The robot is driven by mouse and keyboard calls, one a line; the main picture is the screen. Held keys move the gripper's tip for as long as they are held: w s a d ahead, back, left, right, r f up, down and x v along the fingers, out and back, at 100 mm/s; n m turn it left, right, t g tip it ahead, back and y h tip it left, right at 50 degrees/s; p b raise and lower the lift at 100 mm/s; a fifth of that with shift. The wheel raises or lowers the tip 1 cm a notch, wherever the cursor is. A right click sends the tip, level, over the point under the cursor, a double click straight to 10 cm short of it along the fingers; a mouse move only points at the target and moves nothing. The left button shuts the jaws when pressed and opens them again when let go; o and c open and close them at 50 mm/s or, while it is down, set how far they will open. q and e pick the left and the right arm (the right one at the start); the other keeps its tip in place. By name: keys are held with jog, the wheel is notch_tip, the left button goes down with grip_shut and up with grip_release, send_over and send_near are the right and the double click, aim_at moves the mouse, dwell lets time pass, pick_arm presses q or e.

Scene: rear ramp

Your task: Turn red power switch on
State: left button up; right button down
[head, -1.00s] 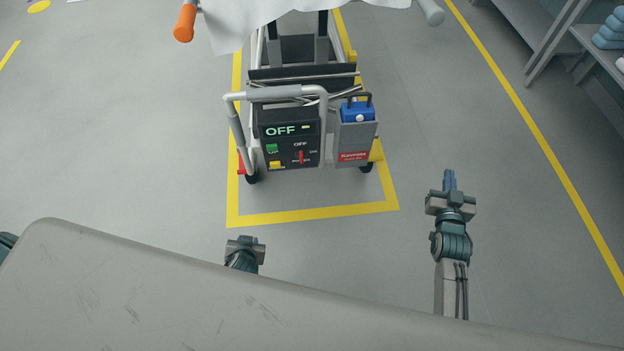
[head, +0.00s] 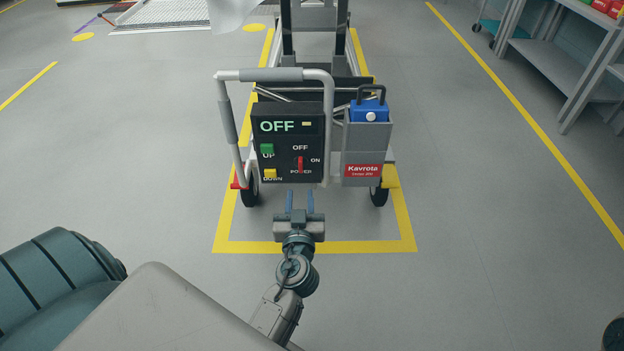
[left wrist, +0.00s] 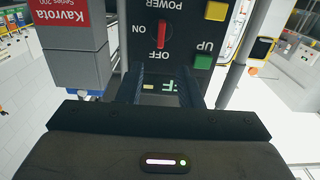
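The red power switch (head: 300,164) is a small lever on the black control panel (head: 262,140) of a cart. It stands vertical, in line with the OFF label, with ON to its right. The panel's display (head: 278,126) reads OFF. My left gripper (head: 300,198) is open and empty just in front of the panel's lower edge, below the switch in the picture. In the left wrist view the panel appears upside down, with the red switch (left wrist: 163,33) beyond the gap between the two open fingers (left wrist: 164,85), not touched. My right gripper is not in view.
A green UP button (head: 267,150) and yellow DOWN button (head: 270,174) sit left of the switch. A grey handle bar (head: 285,75) frames the panel. A grey holder (head: 350,145) with a blue battery (head: 369,112) is at right.

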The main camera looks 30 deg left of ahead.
aim_at(301, 165)
pick_arm(q)
jog(key=x, duration=1)
jog(key=shift+w+a, duration=0.15)
jog(key=shift+w, duration=0.1)
grip_shut()
